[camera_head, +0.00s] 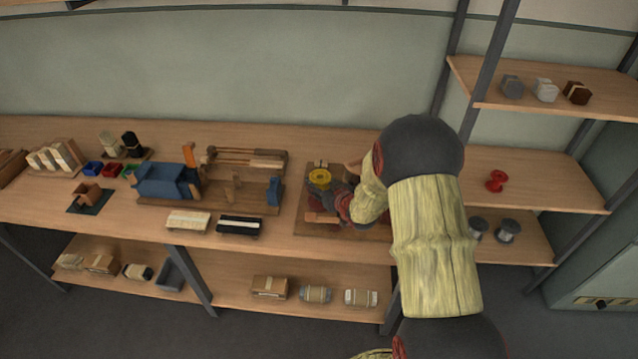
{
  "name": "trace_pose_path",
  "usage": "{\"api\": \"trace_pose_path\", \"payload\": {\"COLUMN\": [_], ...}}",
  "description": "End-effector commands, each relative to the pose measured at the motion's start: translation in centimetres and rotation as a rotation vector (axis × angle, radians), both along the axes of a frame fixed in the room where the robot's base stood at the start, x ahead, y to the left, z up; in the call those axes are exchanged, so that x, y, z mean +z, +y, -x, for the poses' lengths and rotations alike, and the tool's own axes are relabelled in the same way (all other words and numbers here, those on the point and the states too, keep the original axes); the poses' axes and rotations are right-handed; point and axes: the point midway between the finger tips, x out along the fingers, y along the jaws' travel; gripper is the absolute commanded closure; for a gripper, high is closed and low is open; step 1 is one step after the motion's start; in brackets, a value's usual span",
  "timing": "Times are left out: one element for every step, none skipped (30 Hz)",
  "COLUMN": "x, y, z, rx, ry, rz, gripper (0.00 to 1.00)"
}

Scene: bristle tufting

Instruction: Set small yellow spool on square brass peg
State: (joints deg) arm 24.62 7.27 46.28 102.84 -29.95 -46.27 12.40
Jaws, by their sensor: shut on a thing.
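The small yellow spool (320,178) is over the brown wooden board (305,229) at the right part of the bench. My gripper (331,190) reaches in from the right and is shut on the spool, though the fingertips are small and partly hidden by my arm. The spool's flange faces up. A small pale piece (321,164) stands on the board just behind the spool. I cannot make out the square brass peg, and I cannot tell whether the spool touches anything under it.
A blue clamp-like fixture (168,182) stands left of the board. Pale and dark brushes (239,226) lie at the bench's front edge. A red spool (495,181) sits on the right shelf. My arm hides the board's right side.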

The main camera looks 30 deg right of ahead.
Motion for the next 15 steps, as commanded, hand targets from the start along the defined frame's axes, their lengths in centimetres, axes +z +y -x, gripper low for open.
{"api": "trace_pose_path", "payload": {"x": [0.0, 0.0, -0.1, -0.2, -0.3, -0.5, -0.6, -0.8, -1.0, -1.1, -1.3, -1.4, -1.6, -1.7, -1.9], "y": [0.0, 0.0, 0.0, 0.0, 0.0, 0.0, 0.0, 0.0, 0.0, 0.0, 0.0, 0.0, 0.0, 0.0, 0.0], "z": [0.0, 0.0, 0.0, 0.0, 0.0, 0.0, 0.0, 0.0, 0.0, 0.0, 0.0, 0.0, 0.0, 0.0, 0.0], "rx": [0.0, 0.0, 0.0, 0.0, 0.0, 0.0, 0.0, 0.0, 0.0, 0.0, 0.0, 0.0, 0.0, 0.0, 0.0], "ry": [-0.001, -0.001, -0.001, -0.001, -0.001, -0.001, -0.001, -0.001, -0.001, -0.001, -0.001, -0.001, -0.001, -0.001, -0.001], "rz": [0.0, 0.0, 0.0, 0.0, 0.0, 0.0, 0.0, 0.0, 0.0, 0.0, 0.0, 0.0, 0.0, 0.0, 0.0], "gripper": [0.85, 0.85, 0.85, 0.85, 0.85, 0.85, 0.85, 0.85, 0.85, 0.85, 0.85, 0.85, 0.85, 0.85, 0.85]}}
